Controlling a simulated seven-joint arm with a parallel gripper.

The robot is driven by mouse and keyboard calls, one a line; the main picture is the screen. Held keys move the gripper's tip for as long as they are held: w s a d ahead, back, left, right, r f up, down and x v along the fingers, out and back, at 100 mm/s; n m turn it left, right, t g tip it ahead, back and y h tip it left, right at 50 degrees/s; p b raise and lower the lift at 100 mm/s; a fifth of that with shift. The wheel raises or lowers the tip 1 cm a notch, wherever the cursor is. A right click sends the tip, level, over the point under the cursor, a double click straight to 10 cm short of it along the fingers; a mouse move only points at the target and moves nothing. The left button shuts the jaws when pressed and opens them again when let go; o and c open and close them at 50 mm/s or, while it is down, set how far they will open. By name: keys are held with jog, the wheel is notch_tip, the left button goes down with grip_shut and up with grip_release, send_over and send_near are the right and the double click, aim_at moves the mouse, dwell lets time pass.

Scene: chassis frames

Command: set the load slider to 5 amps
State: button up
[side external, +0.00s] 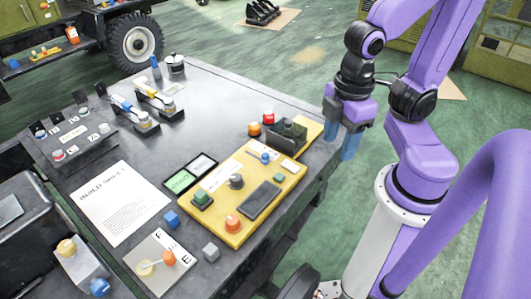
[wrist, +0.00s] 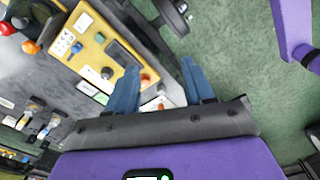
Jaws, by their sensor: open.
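A yellow panel (side external: 222,222) lies on the dark table and also shows in the wrist view (wrist: 90,50). A small blue knob (side external: 265,158) sits on its far part, near a white marked plate (side external: 219,176); the knob also shows in the wrist view (wrist: 76,47). It may be the load slider, but its scale and setting are too small to read. My gripper (side external: 341,133) is open and empty, fingers pointing down, beyond the table's right edge. In the wrist view my blue fingers (wrist: 160,65) are apart, with nothing between them.
A red button (side external: 268,118) stands behind. A build sheet (side external: 120,203) lies left. The table's far middle is bare.

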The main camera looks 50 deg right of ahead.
jog(key=w+f+m, duration=0.1)
jog(key=w+m, duration=0.3)
jog(key=w, duration=0.4)
jog(key=m, duration=1.1)
send_over(265, 153)
notch_tip(265, 153, down, 8)
notch_tip(265, 153, down, 18)
jog(key=shift+s+a+r, duration=0.1)
jog(key=shift+r, duration=0.15)
grip_shut()
